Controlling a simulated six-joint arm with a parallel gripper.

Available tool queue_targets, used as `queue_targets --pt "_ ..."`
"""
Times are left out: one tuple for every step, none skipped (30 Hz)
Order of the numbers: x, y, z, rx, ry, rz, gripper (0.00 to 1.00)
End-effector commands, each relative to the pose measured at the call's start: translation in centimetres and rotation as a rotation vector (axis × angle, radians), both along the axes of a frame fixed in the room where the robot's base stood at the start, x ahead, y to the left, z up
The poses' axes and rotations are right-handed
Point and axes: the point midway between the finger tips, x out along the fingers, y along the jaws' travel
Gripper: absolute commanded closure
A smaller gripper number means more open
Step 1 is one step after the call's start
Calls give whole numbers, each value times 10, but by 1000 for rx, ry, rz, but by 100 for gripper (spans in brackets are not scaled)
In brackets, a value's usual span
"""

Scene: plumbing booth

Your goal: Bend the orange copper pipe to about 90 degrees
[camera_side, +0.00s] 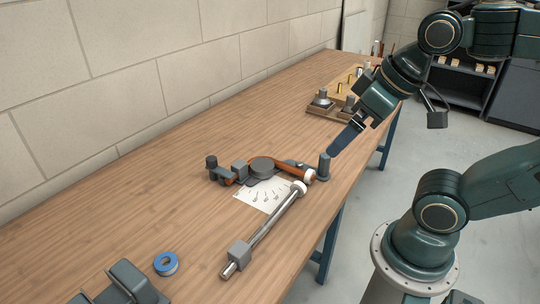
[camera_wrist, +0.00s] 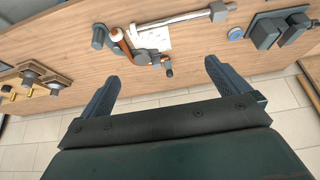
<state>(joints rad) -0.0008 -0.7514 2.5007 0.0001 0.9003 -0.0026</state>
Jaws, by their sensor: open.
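The orange copper pipe (camera_side: 292,169) lies in a grey bender on the bench, passing the round grey former (camera_side: 262,164); the former hides part of it, so I cannot tell its exact angle. The pipe also shows in the wrist view (camera_wrist: 123,45). The bender's silver lever (camera_side: 268,226) runs toward the front left, with a white collar at the pipe end and a grey block grip (camera_side: 240,253). A white marked sheet (camera_side: 256,193) lies below. My gripper (camera_side: 333,153) is open and empty, close to the grey post (camera_side: 323,166) in the side view; its spread fingers also show in the wrist view (camera_wrist: 161,71).
A wooden block with metal fittings (camera_side: 325,107) stands behind the bender. Blue tape (camera_side: 166,263) and a grey bracket (camera_side: 128,283) are at the front left. A block wall (camera_side: 140,70) borders the wooden bench (camera_side: 120,210). The bench's left middle is clear.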

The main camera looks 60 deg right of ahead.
Motion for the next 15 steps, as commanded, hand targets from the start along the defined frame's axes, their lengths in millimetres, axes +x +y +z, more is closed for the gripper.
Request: queue_targets --pt "0 0 0 0 0 1 0" --pt "0 0 0 0 1 0 0" --pt "0 0 0 1 2 -4 0" --pt "1 -1 0 3 3 -8 0" --pt "2 -1 0 4 5 -14 0" --pt "3 -2 0 7 8 -24 0" --pt "4 -2 -1 11 12 -33 0" --pt "6 -3 -1 14 17 -45 0" --pt "8 -5 -1 21 24 -66 0" --pt "11 -6 -2 26 30 -83 0" --pt "13 -8 -3 32 37 -105 0" --pt "17 -11 -4 42 47 -136 0" --pt "20 -13 -5 51 56 -162 0" --pt "23 -15 -6 59 64 -191 0" --pt "28 -19 -7 72 76 -232 0"
